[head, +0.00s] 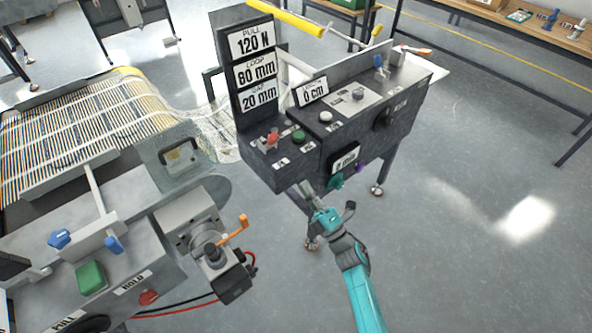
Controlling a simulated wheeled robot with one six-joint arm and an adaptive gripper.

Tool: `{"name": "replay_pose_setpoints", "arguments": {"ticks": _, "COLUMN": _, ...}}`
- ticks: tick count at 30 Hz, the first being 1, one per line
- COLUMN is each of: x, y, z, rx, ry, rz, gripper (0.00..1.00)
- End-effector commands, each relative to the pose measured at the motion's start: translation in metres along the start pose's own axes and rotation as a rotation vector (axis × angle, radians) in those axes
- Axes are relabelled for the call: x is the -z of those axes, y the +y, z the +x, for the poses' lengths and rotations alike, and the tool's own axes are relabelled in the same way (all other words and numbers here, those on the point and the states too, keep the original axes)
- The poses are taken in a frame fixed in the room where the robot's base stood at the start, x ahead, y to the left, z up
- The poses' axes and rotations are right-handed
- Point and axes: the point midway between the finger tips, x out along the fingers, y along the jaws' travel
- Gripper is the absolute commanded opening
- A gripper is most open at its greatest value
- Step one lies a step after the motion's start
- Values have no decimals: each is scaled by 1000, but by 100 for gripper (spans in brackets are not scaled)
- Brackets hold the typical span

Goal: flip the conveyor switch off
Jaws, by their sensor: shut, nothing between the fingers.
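The dark control box (295,170) stands at the centre with several controls on it. A red-tipped control (272,138) and a green button (298,136) sit at its near left end. A white button (325,117) and a black knob (383,118) are farther right. The small labels are unreadable, so I cannot tell which control is the conveyor switch or how it is set. My gripper (305,191) is shut and empty. In the picture it is just below the box's lower front edge; I cannot tell whether it touches.
A teal knob (335,181) and a purple one (359,167) show low on the box front, near my gripper. A machine with a mesh bed (85,130) and an orange crank (236,229) stands left. Open grey floor (480,230) lies right.

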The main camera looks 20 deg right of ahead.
Motion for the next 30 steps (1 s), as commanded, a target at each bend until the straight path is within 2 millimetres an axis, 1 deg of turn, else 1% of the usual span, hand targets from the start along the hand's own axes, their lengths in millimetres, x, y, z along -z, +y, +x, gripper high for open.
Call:
{"name": "replay_pose_setpoints", "arguments": {"ticks": 12, "x": 0, "y": 1, "z": 75, "rx": -3, "ry": 1, "rz": 0, "gripper": 0}}
{"name": "replay_pose_setpoints", "arguments": {"ticks": 18, "x": 0, "y": 1, "z": 108, "rx": -2, "ry": 1, "rz": 0, "gripper": 0}}
{"name": "replay_pose_setpoints", "arguments": {"ticks": 24, "x": 0, "y": 0, "z": 126, "rx": -1, "ry": 1, "rz": 0, "gripper": 0}}
{"name": "replay_pose_setpoints", "arguments": {"ticks": 30, "x": 0, "y": 0, "z": 131, "rx": 0, "ry": 0, "rz": 0, "gripper": 0}}
